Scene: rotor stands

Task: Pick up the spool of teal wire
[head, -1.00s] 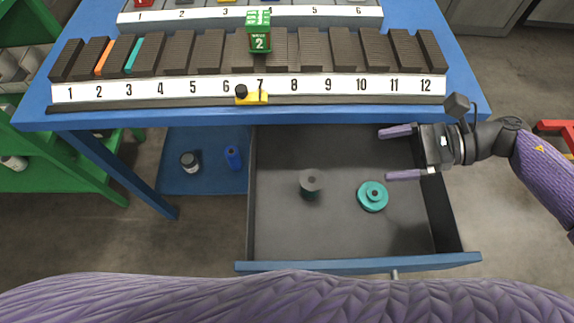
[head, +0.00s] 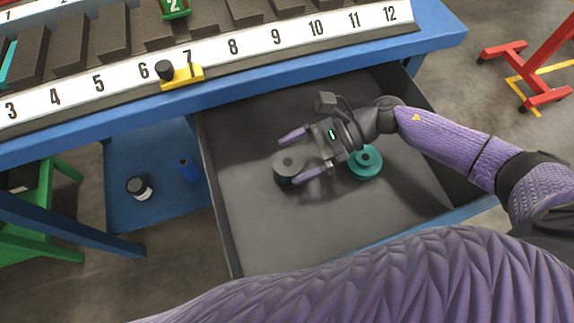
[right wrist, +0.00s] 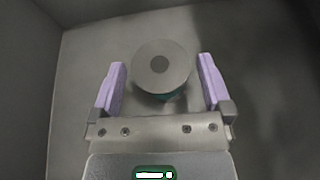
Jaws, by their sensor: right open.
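The spool of teal wire (head: 287,163) stands upright in the open drawer, with a dark grey round top flange and teal showing beneath it. It also shows in the right wrist view (right wrist: 161,62), with a sliver of teal under the flange. My right gripper (head: 291,160) is open, its two purple fingers reaching to either side of the spool. In the right wrist view a gap shows between each finger and the flange. My left gripper is not in view.
A teal stepped disc (head: 365,165) lies in the drawer (head: 240,225), partly behind my right wrist. The blue bench edge (head: 250,85) with the numbered rack runs above. A blue cylinder (head: 188,169) and a dark jar (head: 139,188) stand on the lower shelf at left.

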